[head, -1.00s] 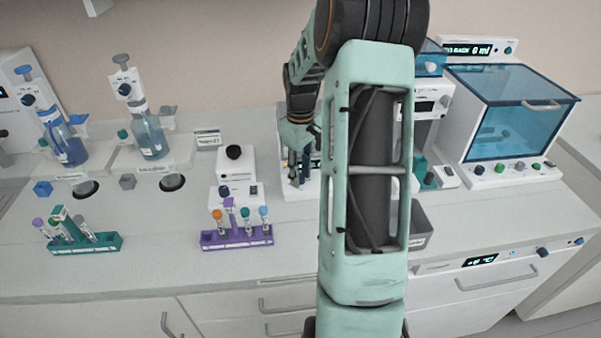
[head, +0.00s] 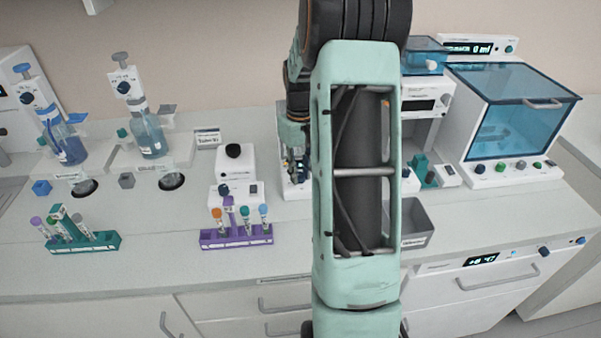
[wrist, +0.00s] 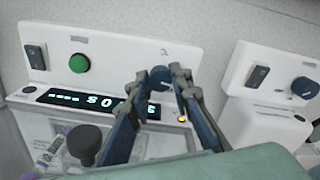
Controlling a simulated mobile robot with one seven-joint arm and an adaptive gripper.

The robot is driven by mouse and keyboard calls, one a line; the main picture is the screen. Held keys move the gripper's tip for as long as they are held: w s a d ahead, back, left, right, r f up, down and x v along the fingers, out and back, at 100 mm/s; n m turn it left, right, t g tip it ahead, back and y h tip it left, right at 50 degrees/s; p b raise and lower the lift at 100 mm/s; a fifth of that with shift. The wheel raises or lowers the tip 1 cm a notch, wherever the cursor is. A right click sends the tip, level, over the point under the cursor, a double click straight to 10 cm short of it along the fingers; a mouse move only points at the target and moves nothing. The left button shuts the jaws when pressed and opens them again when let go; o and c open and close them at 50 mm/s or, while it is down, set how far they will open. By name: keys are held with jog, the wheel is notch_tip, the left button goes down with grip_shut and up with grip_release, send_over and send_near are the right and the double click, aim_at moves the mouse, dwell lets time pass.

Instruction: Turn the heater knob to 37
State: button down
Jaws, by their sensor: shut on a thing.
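The heater knob (wrist: 159,77) is a small blue knob on the white sloped panel (wrist: 115,52), in the upper middle of the wrist view. My gripper (wrist: 162,73) has its two fingers on either side of the knob and is shut on it. Below the knob is a dark display (wrist: 72,97) with lit digits that look like 50; a finger hides its right part. In the head view, my gripper (head: 297,168) is at the white heater unit (head: 292,190), mostly hidden behind my arm, and the knob cannot be seen there.
A green button (wrist: 79,63) and a black switch (wrist: 36,56) sit left of the knob. A similar white unit with a blue knob (wrist: 304,88) stands close on the right. A dark round knob (wrist: 86,140) is below the display. A purple tube rack (head: 236,238) stands in front.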

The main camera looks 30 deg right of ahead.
aim_at(300, 175)
jog(key=m, duration=0.4)
jog(key=shift+m, duration=1.8)
jog(key=shift+r, duration=0.1)
jog(key=c, duration=1.7)
grip_release()
jog(key=shift+c, duration=0.2)
notch_tip(300, 175, up, 12)
jog(key=shift+r, duration=0.1)
